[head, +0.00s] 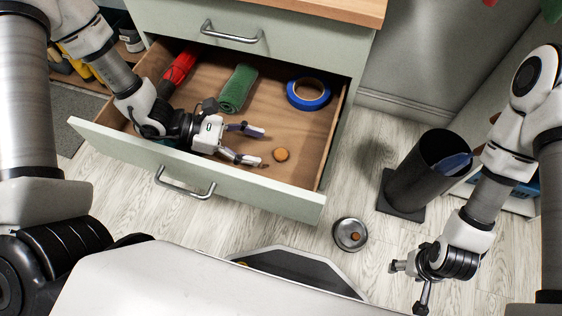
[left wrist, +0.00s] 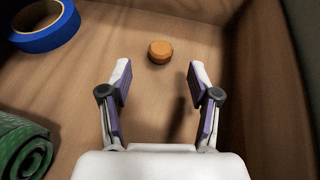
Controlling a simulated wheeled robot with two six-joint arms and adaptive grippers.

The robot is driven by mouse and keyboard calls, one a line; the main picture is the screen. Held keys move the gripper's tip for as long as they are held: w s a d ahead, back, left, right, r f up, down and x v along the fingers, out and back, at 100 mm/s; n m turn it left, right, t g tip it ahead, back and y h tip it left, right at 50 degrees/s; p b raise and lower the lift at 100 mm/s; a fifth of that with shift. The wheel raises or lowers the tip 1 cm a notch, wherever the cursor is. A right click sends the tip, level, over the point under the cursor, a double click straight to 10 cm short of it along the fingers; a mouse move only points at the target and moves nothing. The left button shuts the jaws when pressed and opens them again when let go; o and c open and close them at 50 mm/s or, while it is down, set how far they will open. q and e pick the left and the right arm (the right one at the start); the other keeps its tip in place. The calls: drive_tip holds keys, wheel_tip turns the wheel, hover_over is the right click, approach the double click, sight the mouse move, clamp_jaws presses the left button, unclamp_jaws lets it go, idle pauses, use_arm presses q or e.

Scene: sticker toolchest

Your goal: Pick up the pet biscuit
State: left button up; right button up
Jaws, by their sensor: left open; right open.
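The pet biscuit (head: 281,154) is a small round orange-brown disc lying on the wooden floor of the open drawer, near its front right part. My left gripper (head: 256,147) is inside the drawer, open and empty, pointing toward the biscuit. In the left wrist view the biscuit (left wrist: 160,51) lies just beyond the fingertips, about midway between the two fingers (left wrist: 158,72). The biscuit is not touched by either finger. My right gripper (head: 408,285) is open and empty above the floor at the right.
The drawer (head: 255,191) also holds a roll of blue tape (head: 309,103), a green rolled cloth (head: 238,88) and a red-handled tool (head: 180,67). Drawer walls surround the left gripper. A metal bowl (head: 340,236) and a dark bin (head: 414,182) stand on the floor at the right.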

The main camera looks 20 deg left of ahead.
sight(279, 153)
use_arm(q)
drive_tip(key=shift+d+f, duration=0.25)
drive_tip(key=shift+d, duration=0.15)
drive_tip(key=b+x, duration=0.4)
drive_tip(key=shift+w+d+f+b, duration=0.1)
drive_tip(key=shift+d+f+b, duration=0.1)
drive_tip(key=shift+b, duration=0.1)
drive_tip(key=shift+d+r, duration=0.1)
drive_tip(key=shift+r, duration=0.15)
drive_tip(key=c, duration=0.9)
